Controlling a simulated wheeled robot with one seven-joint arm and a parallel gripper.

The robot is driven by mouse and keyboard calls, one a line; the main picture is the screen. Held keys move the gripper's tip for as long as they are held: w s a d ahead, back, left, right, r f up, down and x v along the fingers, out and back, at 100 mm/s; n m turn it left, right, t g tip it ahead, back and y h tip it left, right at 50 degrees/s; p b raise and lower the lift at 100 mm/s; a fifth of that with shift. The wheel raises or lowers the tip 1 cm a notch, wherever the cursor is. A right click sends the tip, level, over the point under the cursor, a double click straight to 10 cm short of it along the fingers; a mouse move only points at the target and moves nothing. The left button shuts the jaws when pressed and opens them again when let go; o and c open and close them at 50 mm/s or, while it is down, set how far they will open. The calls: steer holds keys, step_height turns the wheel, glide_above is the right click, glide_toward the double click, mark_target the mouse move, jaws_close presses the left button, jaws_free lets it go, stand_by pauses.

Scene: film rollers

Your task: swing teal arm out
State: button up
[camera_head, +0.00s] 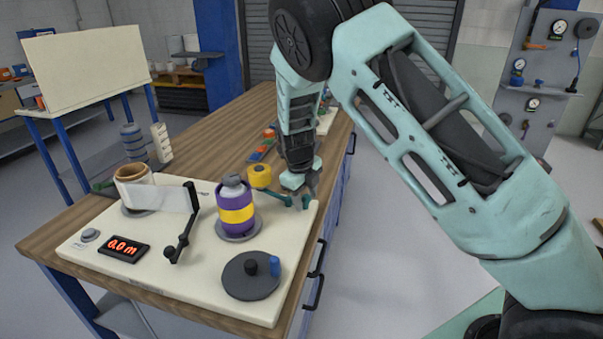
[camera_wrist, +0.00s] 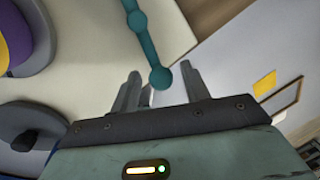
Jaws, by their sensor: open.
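The teal arm (camera_head: 273,196) stands at the right edge of the cream board, running from near a yellow roller (camera_head: 260,176) towards my gripper (camera_head: 302,195). In the wrist view the teal arm (camera_wrist: 145,45) comes down from the top, with round knobs along it. Its end knob lies between the fingers of my gripper (camera_wrist: 162,92). The fingers stand apart on either side of the knob, with gaps showing, so my gripper is open. In the head view my gripper partly hides the arm's end.
The cream board (camera_head: 150,280) lies on a wooden bench (camera_head: 215,150). It carries a purple roller with a yellow band (camera_head: 237,212), a film roll (camera_head: 133,183), a black arm (camera_head: 184,235), a dark disc (camera_head: 250,285) and a red display (camera_head: 123,248). Floor is free right of the bench.

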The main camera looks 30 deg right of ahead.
step_height(320, 180, up, 16)
steer(key=s+a, duration=0.1)
steer(key=a, duration=0.2)
steer(key=shift+s, duration=0.15)
steer(key=s+a+f+n+g+y, duration=0.1)
steer(key=s+a+n+y, duration=0.1)
steer(key=s+a+n, duration=0.6)
steer(key=s+a+n+y, duration=0.1)
steer(key=s+a+n, duration=0.3)
steer(key=s+n, duration=0.7)
steer(key=s+a+f+n, duration=0.1)
steer(key=s+n, duration=1.5)
steer(key=n, duration=0.3)
steer(key=shift+s+a+f+n, duration=0.2)
steer(key=shift+a+n, duration=0.05)
steer(key=shift+n, duration=0.15)
